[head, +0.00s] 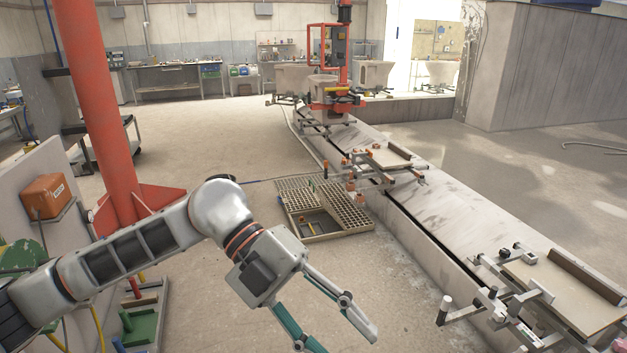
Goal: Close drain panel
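A drain with pale slotted grating (346,203) is set in the floor beside the long rail bed. Part of its frame is uncovered, and a dark rectangular recess (322,222) shows there with small yellow-orange parts inside. Another slotted panel (294,190) lies at the left rear of the recess; I cannot tell whether it is hinged or loose. My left gripper (343,344) is in the lower middle, nearer to me than the drain and apart from it. Its fingers are spread with nothing between them. My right gripper is not in view.
A long rail bed (445,205) with carriages and boards runs along the right of the drain. A red post (100,110) stands at left, near an orange box (47,196). Bare floor (225,165) lies left of and behind the drain.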

